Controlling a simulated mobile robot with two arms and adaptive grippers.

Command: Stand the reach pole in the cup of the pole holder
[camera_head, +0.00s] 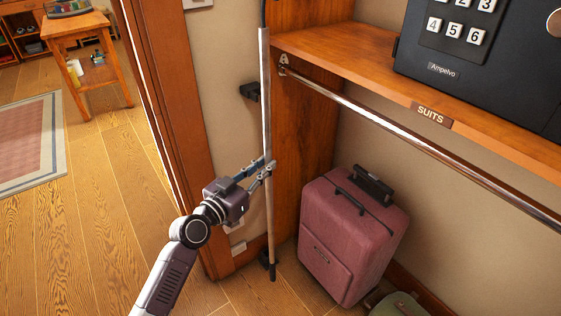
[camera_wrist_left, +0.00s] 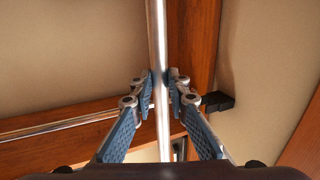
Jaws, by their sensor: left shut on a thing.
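The reach pole (camera_head: 266,120) is a long, thin grey pole with a dark lower tip, standing close to upright by the wall. My left gripper (camera_head: 268,168) is shut on it at about mid-length; in the left wrist view the pole (camera_wrist_left: 158,40) runs between the two blue-padded fingers (camera_wrist_left: 160,85). The pole holder has a black upper clip (camera_head: 249,92) on the wall, left of and apart from the pole; the clip also shows in the left wrist view (camera_wrist_left: 218,101). Its black cup (camera_head: 264,258) is low by the floor, partly behind the pole. The tip appears in front of the cup, not inside it.
A pink suitcase (camera_head: 345,240) stands right of the pole, with a green bag (camera_head: 399,305) beside it. A metal rail (camera_head: 420,150) runs under the shelf (camera_head: 370,60) holding a black safe (camera_head: 480,65). A door frame (camera_head: 165,110) stands left; open floor lies beyond.

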